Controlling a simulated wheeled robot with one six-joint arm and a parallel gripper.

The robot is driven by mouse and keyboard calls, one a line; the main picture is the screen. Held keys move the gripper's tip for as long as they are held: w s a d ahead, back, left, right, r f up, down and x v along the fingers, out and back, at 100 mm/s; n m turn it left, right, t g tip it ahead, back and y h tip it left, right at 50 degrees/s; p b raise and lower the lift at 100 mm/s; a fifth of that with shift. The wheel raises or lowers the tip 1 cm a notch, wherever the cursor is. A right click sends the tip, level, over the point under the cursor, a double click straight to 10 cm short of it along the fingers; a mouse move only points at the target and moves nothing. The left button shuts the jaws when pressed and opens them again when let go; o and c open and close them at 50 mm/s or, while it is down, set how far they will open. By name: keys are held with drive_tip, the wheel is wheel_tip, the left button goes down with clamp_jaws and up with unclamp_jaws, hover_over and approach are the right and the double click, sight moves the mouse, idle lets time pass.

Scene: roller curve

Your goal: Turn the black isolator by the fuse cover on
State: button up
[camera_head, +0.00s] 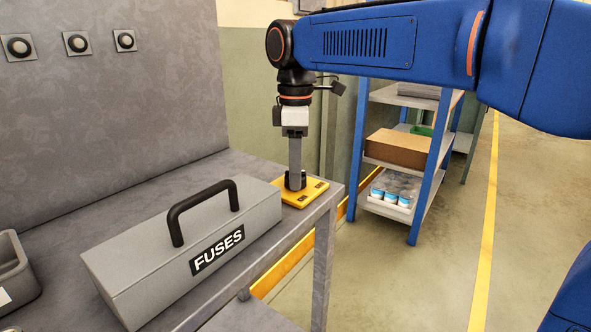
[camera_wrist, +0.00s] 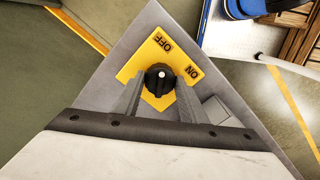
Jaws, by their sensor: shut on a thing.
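The black isolator (camera_wrist: 159,79) is a round knob on a yellow plate (camera_wrist: 133,69) marked OFF and ON. In the wrist view, OFF is above the knob and ON is to its upper right. A small white mark shows on the knob; I cannot tell clearly which word it points to. My gripper (camera_wrist: 159,92) has one finger on each side of the knob and is shut on it. In the head view my gripper (camera_head: 295,178) points straight down over the plate (camera_head: 316,190). The grey fuse cover (camera_head: 150,268), labelled FUSES, has a black handle and lies left of the plate.
The grey bench (camera_head: 62,224) carries these things, with the plate near its right corner. A grey bin (camera_head: 12,268) stands at the left. Several round buttons are on the wall panel (camera_head: 120,90). A blue shelf rack (camera_head: 424,175) stands behind on the right.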

drive_tip(key=m, duration=1.2)
drive_tip(key=shift+m, duration=1.9)
drive_tip(key=o, duration=1.1)
drive_tip(key=shift+c, duration=0.2)
wheel_tip(320, 180, up, 18)
drive_tip(key=shift+f, duration=0.25)
drive_tip(key=shift+d, duration=0.1)
